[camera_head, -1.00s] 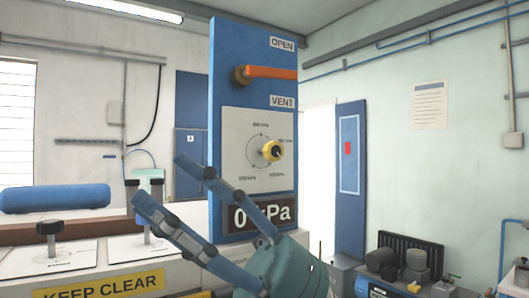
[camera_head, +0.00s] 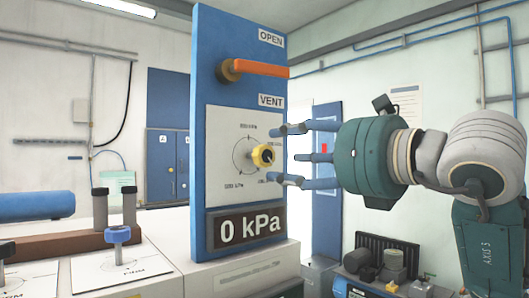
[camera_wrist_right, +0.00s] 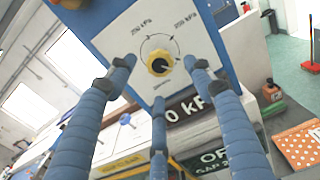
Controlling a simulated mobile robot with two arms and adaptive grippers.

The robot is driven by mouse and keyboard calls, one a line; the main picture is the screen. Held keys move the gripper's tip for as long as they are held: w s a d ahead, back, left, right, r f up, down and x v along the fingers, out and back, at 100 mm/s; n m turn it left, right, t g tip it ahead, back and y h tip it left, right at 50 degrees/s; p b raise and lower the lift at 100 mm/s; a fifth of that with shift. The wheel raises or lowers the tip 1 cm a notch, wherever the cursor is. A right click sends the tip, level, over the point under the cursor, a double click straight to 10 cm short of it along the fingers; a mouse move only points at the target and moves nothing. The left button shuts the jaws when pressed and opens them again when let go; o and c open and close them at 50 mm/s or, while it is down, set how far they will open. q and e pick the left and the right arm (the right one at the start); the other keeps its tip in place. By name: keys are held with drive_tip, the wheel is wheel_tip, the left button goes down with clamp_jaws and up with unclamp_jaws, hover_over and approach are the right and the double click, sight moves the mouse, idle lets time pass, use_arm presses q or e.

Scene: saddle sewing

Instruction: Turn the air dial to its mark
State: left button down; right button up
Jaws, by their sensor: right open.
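The air dial (camera_head: 263,156) is a yellow knob with a dark centre on a white scale plate (camera_head: 228,180) of a blue upright panel. In the right wrist view the dial (camera_wrist_right: 160,63) sits ahead of the fingers, with pressure marks around it. The display (camera_head: 248,227) below reads 0 kPa. My right gripper (camera_head: 285,155) is open, its blue fingers pointing left at the dial from the right. In the right wrist view its fingers (camera_wrist_right: 160,85) spread around the dial's line. I cannot tell for sure whether they touch it. My left gripper is not in view.
An orange lever (camera_head: 257,69) sits above the dial between the OPEN and VENT labels. A white bench with a blue-topped knob (camera_head: 117,235) and a blue roll (camera_head: 35,206) stands at left. Equipment (camera_head: 385,265) stands low at right.

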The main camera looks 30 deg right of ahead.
sight(267, 155)
drive_tip(key=w, duration=0.2)
drive_tip(key=w+p, duration=0.1)
drive_tip(key=w, duration=0.3)
drive_tip(key=shift+w+a+p, duration=0.3)
drive_tip(key=shift+w+p, duration=0.05)
drive_tip(key=c, duration=1.2)
